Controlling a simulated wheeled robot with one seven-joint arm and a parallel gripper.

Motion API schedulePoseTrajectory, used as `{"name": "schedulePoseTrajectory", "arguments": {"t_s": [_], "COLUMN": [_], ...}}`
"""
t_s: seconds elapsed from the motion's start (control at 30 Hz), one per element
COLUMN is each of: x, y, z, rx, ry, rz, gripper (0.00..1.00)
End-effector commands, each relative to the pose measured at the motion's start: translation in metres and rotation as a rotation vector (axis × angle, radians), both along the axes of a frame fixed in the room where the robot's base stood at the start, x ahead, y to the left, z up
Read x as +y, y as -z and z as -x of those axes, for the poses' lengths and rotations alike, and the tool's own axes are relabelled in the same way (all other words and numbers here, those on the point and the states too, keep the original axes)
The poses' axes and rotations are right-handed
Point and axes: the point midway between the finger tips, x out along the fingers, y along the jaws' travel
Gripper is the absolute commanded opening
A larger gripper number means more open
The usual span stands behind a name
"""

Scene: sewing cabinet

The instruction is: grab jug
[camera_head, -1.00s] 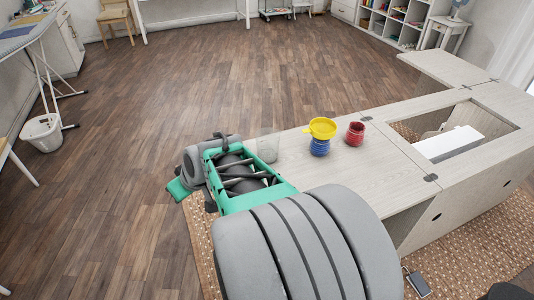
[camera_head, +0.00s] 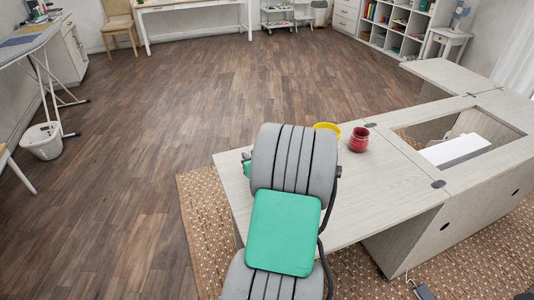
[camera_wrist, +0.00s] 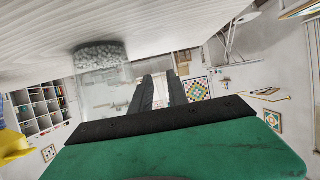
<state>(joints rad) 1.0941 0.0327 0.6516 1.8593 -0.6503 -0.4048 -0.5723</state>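The clear glass vessel, which I take to be the jug (camera_wrist: 100,80), shows in the wrist view, where the picture is upside down. It stands on the pale tabletop, left of my gripper (camera_wrist: 160,82). Its bottom looks pebbly, and I cannot make out a handle. My gripper's two dark fingers are apart with nothing between them, close beside the jug. In the head view my grey and green arm covers the jug and the fingers.
The pale cabinet top (camera_head: 392,188) has a red pot (camera_head: 359,139) and a yellow funnel (camera_head: 327,127) behind my arm. The funnel also shows at the wrist view's left edge (camera_wrist: 14,146). An opening with a white machine (camera_head: 455,149) is at the right.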

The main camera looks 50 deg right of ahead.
Motion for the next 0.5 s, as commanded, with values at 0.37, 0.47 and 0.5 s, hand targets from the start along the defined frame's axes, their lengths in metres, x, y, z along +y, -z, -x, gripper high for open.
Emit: {"name": "schedulePoseTrajectory", "arguments": {"t_s": [0.37,0.47,0.5], "x": [-0.0019,-0.0018,-0.0018], "y": [0.0014,0.0014,0.0014], "z": [-0.0039,-0.0039,-0.0038], "rx": [-0.001,0.0,0.0], "ry": [0.001,0.001,0.001], "rz": [0.001,0.0,0.0], "gripper": [0.1,0.02,0.0]}}
